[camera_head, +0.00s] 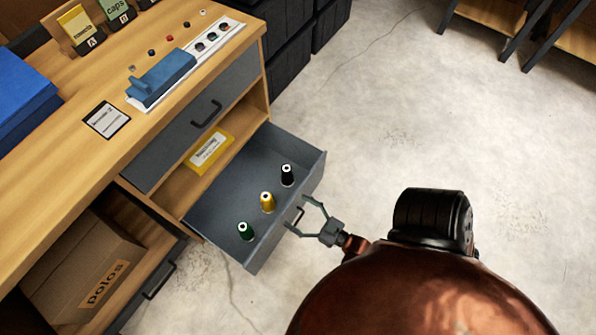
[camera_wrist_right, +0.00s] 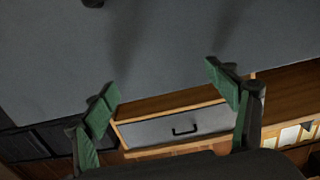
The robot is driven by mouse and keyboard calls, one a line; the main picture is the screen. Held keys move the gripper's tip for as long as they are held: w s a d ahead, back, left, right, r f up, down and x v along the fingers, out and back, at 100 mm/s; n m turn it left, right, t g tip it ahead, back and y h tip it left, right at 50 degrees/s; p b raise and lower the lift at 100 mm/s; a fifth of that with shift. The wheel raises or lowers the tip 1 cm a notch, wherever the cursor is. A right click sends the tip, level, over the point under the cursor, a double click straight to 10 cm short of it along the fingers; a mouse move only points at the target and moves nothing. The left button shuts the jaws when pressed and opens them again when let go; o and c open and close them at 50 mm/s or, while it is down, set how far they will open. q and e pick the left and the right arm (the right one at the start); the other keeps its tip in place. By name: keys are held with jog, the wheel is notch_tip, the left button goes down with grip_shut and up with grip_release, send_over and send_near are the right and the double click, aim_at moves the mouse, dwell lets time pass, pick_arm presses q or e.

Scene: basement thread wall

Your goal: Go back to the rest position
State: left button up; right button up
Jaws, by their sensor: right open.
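My right gripper (camera_head: 304,214) is at the front of the pulled-out grey drawer (camera_head: 228,174), with its fingers spread around or just before the drawer's dark handle (camera_head: 295,216). I cannot tell whether they touch it. In the right wrist view the green-padded fingers (camera_wrist_right: 160,96) are wide apart with nothing held between them, before a large grey surface. Three thread spools stand upright in the drawer: black (camera_head: 287,175), yellow (camera_head: 267,202) and green (camera_head: 245,231). My left gripper is not in view.
A closed drawer (camera_head: 225,107) and a shelf with a yellow packet (camera_head: 208,152) are above the open drawer. A cardboard box (camera_head: 83,265) sits low at left. Black crates (camera_head: 292,62) stand behind. The concrete floor (camera_head: 390,110) to the right is clear.

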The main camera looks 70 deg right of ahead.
pick_arm(q)
jog(key=shift+p, duration=0.3)
pick_arm(e)
jog(key=shift+a, duration=0.1)
